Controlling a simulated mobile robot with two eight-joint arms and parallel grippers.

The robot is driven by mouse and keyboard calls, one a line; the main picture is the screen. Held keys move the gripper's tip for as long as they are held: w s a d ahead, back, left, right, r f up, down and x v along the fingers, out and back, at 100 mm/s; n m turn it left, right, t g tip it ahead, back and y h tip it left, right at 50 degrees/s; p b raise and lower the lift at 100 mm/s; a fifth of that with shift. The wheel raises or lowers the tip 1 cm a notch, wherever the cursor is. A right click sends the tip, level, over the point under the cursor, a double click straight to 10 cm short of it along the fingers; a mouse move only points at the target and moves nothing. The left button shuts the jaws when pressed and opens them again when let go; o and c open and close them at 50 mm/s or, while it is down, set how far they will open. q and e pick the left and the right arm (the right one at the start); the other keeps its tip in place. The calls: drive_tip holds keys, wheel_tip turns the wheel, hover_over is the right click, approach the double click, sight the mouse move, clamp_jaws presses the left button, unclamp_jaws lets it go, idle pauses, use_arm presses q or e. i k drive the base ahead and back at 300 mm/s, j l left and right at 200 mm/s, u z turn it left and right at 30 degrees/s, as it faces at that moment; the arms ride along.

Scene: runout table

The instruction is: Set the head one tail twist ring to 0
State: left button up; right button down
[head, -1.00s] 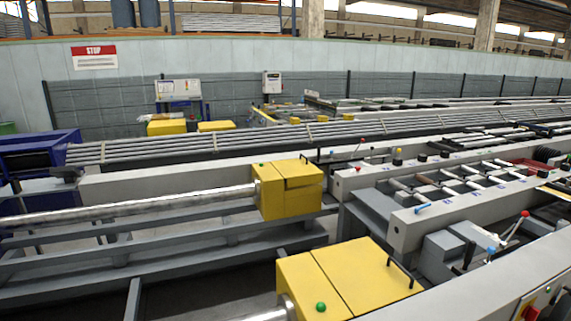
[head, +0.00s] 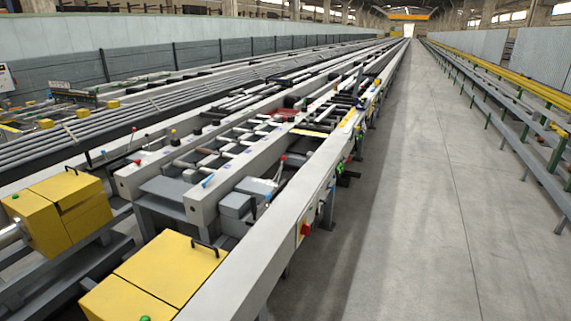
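No twist ring can be picked out for certain at this distance. Two yellow machine housings show at the lower left of the head view: a nearer yellow housing (head: 158,277) with a black handle and a green button, and a farther yellow housing (head: 62,212). Beside them, small levers with red and blue knobs stand on the grey stretcher heads, among them a red-tipped lever (head: 281,167). Which of these is head one cannot be told. Neither of my grippers is in view.
A long light-grey machine beam (head: 300,200) runs away toward the back, with a red switch (head: 305,229) on its side. A wide concrete aisle (head: 420,200) is clear to its right. A grey rack with yellow rails (head: 520,85) lines the far right.

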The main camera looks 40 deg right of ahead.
sight(280, 164)
drive_tip(key=z, duration=1.45)
drive_tip(key=i+l+u, duration=0.3)
drive_tip(key=i+l, duration=1.05)
drive_tip(key=i, duration=0.4)
drive_tip(key=i+l+u, duration=0.25)
drive_tip(key=i+l, duration=1.35)
drive_tip(key=l, duration=0.1)
